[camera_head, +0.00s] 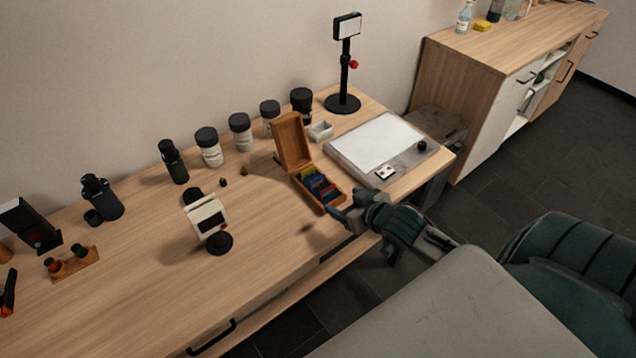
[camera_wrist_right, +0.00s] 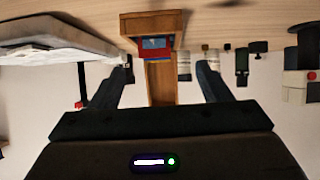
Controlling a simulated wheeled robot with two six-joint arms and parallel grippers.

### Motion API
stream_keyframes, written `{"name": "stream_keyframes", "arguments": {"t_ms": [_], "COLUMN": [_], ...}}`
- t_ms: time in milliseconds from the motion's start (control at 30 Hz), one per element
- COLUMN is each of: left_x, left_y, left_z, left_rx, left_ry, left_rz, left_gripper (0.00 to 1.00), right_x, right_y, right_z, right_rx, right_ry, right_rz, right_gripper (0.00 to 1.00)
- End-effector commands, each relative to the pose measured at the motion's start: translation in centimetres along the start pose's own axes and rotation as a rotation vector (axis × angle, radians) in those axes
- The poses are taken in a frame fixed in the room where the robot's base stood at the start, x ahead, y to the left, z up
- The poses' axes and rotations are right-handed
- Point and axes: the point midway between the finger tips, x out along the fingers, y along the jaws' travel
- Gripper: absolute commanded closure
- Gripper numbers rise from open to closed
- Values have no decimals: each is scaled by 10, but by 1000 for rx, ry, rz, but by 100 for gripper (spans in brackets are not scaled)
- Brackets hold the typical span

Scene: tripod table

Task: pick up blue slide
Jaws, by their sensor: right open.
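An open wooden slide box (camera_head: 291,143) stands on the table with its lid raised. Several coloured slides stand in its tray, with yellow, blue and red among them. The blue slide (camera_head: 316,183) is small in the head view; a blue slide (camera_wrist_right: 154,43) also shows in the right wrist view, close to a red one. My right gripper (camera_head: 348,204) is at the table's front edge, just right of the box's near end. It is open and empty; in the wrist view its fingers (camera_wrist_right: 163,70) are spread with the box between and beyond them. My left gripper is not in view.
Several dark-lidded jars (camera_head: 240,132) line the back. A small white device (camera_head: 206,215) stands on the left. The tabletop between device and box is mostly clear.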

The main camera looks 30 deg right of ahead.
Motion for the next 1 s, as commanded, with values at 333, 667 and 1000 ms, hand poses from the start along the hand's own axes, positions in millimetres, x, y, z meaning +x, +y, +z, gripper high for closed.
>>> {"name": "stream_keyframes", "arguments": {"t_ms": [333,667,1000], "left_x": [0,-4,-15], "left_y": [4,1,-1], "left_z": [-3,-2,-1], "left_rx": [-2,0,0], "left_ry": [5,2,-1], "left_rz": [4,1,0], "left_gripper": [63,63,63], "right_x": [32,63,106], "right_y": [5,6,11], "right_z": [-28,-30,-32], "right_rx": [17,13,13], "right_ry": [81,76,77], "right_rz": [-33,-33,-32], "right_gripper": [29,29,29]}}
